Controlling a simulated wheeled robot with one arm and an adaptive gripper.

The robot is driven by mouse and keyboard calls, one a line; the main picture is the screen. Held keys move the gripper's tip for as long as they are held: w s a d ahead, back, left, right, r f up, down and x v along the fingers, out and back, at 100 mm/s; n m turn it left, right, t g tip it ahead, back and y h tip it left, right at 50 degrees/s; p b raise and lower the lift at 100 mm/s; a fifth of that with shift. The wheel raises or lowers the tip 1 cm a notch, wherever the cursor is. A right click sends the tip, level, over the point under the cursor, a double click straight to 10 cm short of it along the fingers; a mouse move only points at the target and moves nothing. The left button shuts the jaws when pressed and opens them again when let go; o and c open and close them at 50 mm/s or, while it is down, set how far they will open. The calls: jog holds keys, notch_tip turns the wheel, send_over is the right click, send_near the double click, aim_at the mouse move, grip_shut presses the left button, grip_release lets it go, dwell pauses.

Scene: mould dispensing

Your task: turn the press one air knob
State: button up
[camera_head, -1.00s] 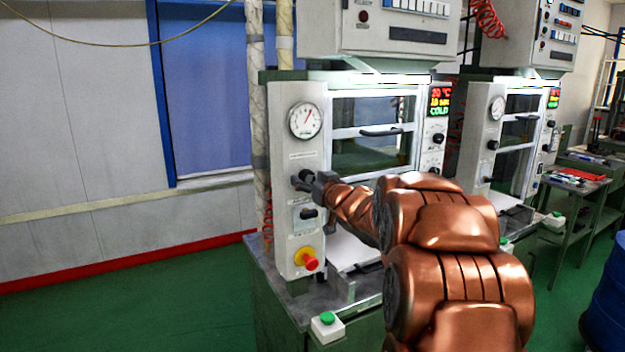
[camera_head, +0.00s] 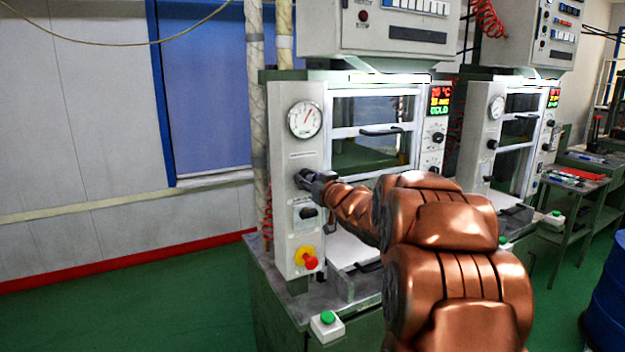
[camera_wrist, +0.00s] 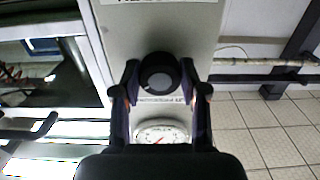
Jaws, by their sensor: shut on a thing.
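The press one air knob (camera_wrist: 160,72) is a round dark knob with a lighter cap, on the pale front panel of the nearer press. In the wrist view the two fingers of my gripper (camera_wrist: 161,84) stand on either side of it, closed on its sides. In the head view my gripper (camera_head: 310,180) is at the panel below the round pressure gauge (camera_head: 305,119) and mostly hides the knob. The gauge also shows in the wrist view (camera_wrist: 162,132), which sees the panel upside down.
Below my gripper are another dark knob (camera_head: 308,213) and a red button on a yellow base (camera_head: 308,259). A glazed press door (camera_head: 372,150) is to the right. A green button box (camera_head: 327,325) sits at the front. Open green floor (camera_head: 130,300) lies to the left.

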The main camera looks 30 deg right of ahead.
dwell(0.3)
jog(key=o, duration=1.1)
jog(key=shift+o, duration=0.2)
jog(key=s+a, duration=0.1)
jog(key=s, duration=1.1)
